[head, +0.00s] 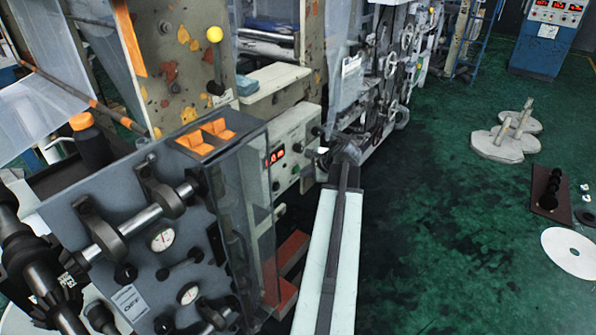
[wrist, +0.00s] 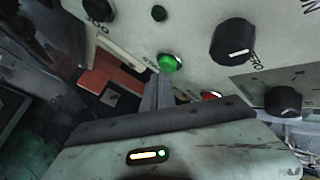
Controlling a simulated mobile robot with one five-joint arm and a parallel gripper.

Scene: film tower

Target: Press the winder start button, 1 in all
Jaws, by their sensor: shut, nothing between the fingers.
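A pale control panel (wrist: 200,25) fills the top of the wrist view. It carries a green button (wrist: 170,62), a red button (wrist: 211,95) and black knobs (wrist: 232,42). My gripper (wrist: 158,80) is shut and empty. Its fingertips end just below the green button in the picture; I cannot tell whether they touch it. The label beside the green button is too small to read. In the head view, my gripper (head: 326,152) is at the right side of the panel (head: 293,143), which has a red lit display.
A clear plastic sheet (head: 247,190) and a grey gauge panel (head: 150,240) stand left of my arm. Red-brown blocks (head: 288,262) lie low beside it. Machine rollers and wheels (head: 395,60) stand behind. The green floor (head: 450,230) to the right is largely free.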

